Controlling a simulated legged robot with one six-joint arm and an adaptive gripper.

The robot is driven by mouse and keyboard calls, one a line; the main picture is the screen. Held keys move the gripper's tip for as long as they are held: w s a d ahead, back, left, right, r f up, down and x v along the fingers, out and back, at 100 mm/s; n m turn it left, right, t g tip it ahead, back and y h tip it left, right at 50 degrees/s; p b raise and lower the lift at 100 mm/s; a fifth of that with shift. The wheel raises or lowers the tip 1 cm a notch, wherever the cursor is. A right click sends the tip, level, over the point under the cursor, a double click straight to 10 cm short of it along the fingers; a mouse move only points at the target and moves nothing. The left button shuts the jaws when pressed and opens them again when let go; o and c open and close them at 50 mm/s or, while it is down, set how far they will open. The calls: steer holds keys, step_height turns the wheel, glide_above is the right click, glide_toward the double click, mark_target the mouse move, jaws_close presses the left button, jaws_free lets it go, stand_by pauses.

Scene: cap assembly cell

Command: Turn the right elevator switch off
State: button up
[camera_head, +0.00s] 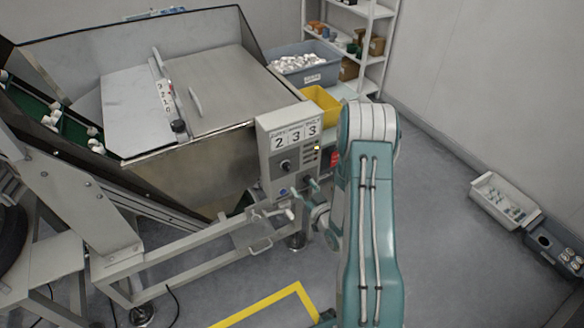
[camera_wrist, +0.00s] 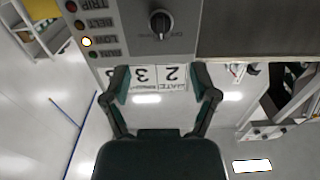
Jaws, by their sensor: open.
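A grey control panel (camera_head: 264,150) stands at the front corner of the hopper machine. Its black rotary switch (camera_head: 286,166) sits below the number display and shows in the wrist view (camera_wrist: 161,24), where the panel appears upside down. The knob's ridge looks roughly upright; its small label is unreadable. My gripper (camera_head: 300,200) is at the panel's lower part in the head view, partly hard to make out. In the wrist view my gripper (camera_wrist: 161,78) has its two fingers spread apart with nothing between them, over the number cards. The knob lies beyond the fingertips, untouched.
Beside the switch are small indicator lamps (camera_wrist: 87,42), one lit. A blue bin (camera_head: 305,76) of white parts and a yellow bin (camera_head: 322,100) stand behind the panel. Crates (camera_head: 503,200) lie on the floor at right. A metal frame rail (camera_head: 190,245) runs left of my gripper.

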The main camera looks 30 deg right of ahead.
mark_target(288, 169)
steer(key=w, duration=0.9)
steer(key=shift+w+a, duration=0.25)
steer(key=shift+a, duration=0.05)
steer(key=c, duration=0.7)
jaws_close()
steer(key=shift+d, duration=0.1)
